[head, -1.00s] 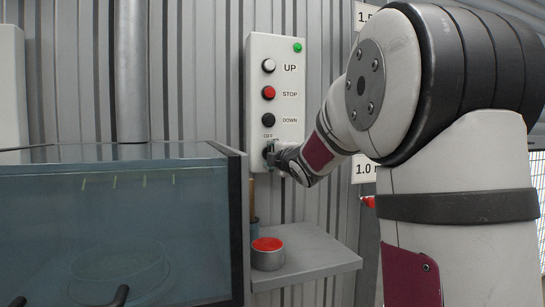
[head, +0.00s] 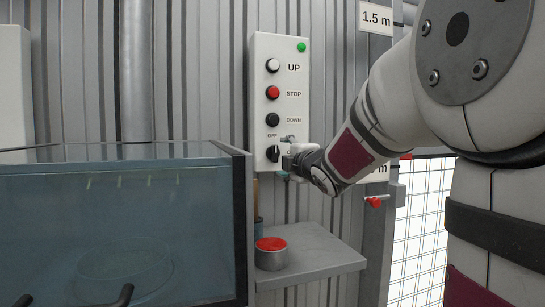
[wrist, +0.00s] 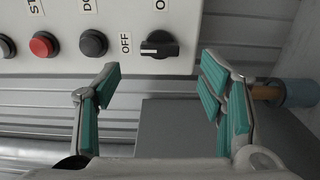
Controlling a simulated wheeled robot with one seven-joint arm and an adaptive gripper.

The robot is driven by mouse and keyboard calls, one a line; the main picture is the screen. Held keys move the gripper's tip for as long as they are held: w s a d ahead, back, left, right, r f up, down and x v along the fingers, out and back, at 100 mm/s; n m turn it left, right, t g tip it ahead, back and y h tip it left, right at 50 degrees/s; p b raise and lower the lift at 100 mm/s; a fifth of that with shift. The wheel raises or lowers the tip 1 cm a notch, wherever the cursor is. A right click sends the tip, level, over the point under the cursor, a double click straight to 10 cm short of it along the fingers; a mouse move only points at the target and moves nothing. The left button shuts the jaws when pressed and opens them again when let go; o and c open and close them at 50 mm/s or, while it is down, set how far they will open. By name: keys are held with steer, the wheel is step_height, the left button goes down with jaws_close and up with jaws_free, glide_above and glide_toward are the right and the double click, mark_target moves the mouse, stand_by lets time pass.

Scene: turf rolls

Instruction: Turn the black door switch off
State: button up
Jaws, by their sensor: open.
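The black door switch (head: 273,153) is a rotary knob low on the white control box (head: 262,95). Its OFF label is above it, and a second label to its right is partly hidden by my gripper. In the wrist view the knob (wrist: 160,45) shows whole, its raised bar lying in line with the OFF label. My gripper (head: 287,156) is open just right of the knob. In the wrist view its teal-padded fingers (wrist: 160,70) stand apart and empty, short of the knob, with a clear gap to it.
A white UP, red STOP (head: 272,92) and black DOWN (head: 272,120) button sit above the switch, below a lit green lamp (head: 301,47). A grey shelf (head: 318,258) below holds a red-topped tin (head: 270,254). A glass tank (head: 110,225) stands left.

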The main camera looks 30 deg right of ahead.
steer(key=shift+v, duration=2.15)
steer(key=shift+f, duration=0.1)
